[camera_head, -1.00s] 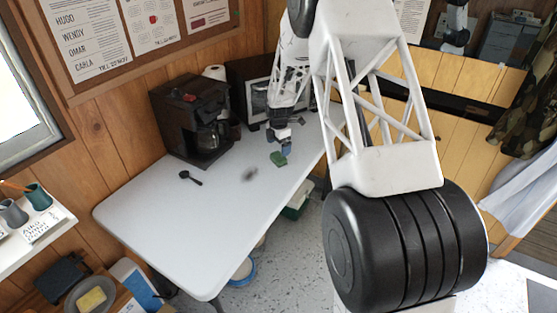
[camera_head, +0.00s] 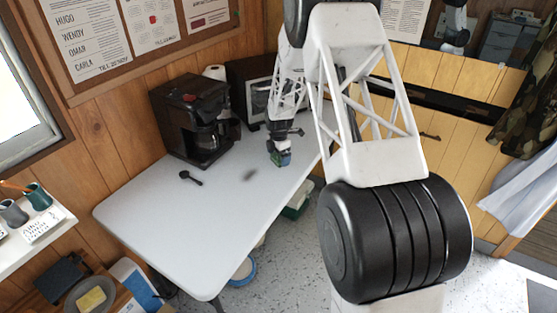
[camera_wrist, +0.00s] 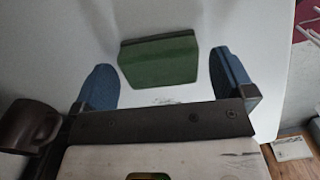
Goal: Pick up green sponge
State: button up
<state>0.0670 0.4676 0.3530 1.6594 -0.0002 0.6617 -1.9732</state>
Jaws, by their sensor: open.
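The green sponge (camera_wrist: 160,62) lies on the white table (camera_head: 175,235). In the wrist view it sits between and slightly ahead of the two blue fingertips of my gripper (camera_wrist: 164,80), with a gap on each side. My gripper is open and holds nothing. In the head view my gripper (camera_head: 279,158) is low over the table's right part, and the sponge (camera_head: 285,162) shows only as a small green patch, mostly hidden by the fingers.
A black spoon (camera_head: 190,177) lies left of my gripper. A coffee maker (camera_head: 195,120) and a dark microwave (camera_head: 250,95) stand at the back against the wall. The table's right edge is close to my gripper. The table's front part is clear.

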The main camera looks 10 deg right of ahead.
jog(key=shift+f, duration=0.6)
jog(key=shift+c, duration=0.5)
jog(key=c, duration=0.8)
jog(key=shift+r, duration=0.15)
jog(key=shift+r, duration=1.5)
jog(key=shift+s+r, duration=0.15)
jog(key=shift+s, duration=0.15)
jog(key=s, duration=0.5)
jog(key=s+r, duration=0.1)
jog(key=s, duration=0.4)
jog(key=s+a, duration=0.1)
jog(key=s, duration=0.4)
jog(key=shift+s+r, duration=0.2)
